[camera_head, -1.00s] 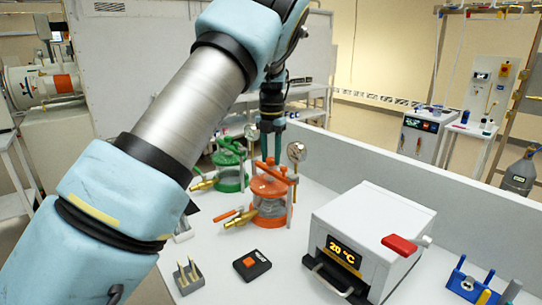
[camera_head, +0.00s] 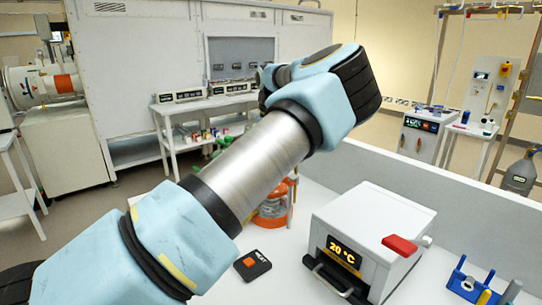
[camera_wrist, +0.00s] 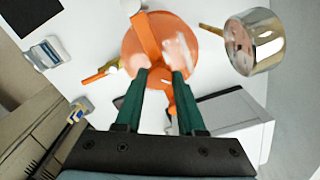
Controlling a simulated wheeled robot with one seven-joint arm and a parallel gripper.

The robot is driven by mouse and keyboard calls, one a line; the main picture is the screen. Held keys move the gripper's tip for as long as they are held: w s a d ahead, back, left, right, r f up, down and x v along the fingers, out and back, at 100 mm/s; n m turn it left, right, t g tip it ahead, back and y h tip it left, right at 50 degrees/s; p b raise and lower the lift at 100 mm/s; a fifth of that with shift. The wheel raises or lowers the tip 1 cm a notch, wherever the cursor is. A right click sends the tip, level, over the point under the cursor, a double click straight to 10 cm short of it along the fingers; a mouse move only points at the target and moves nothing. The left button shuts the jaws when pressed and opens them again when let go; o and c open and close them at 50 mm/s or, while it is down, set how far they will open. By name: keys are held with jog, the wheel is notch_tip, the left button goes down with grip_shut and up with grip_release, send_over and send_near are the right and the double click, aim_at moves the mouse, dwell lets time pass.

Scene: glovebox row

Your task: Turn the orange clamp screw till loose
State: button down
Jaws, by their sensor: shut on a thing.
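The orange clamped jar (camera_head: 272,210) stands on the white bench in the head view, mostly hidden behind my arm. In the wrist view its round orange lid (camera_wrist: 133,52) lies just beyond my fingertips, with an orange clamp bar (camera_wrist: 146,32) across it. My gripper (camera_wrist: 161,76) has two green fingers pointing at the lid's centre, shut on the orange clamp screw. The screw is small and hard to make out between them, so its looseness cannot be judged. The head view hides my gripper behind the arm.
A white heater box (camera_head: 375,225) showing 20 °C stands right of the jar. A black pad with an orange button (camera_head: 252,265) lies in front. A low wall (camera_head: 400,180) runs behind.

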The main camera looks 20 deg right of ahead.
jog(key=shift+n, duration=0.4)
dwell(0.3)
jog(key=c, duration=0.5)
grip_release()
jog(key=shift+r, duration=0.1)
notch_tip(320, 180, up, 10)
jog(key=shift+r, duration=0.25)
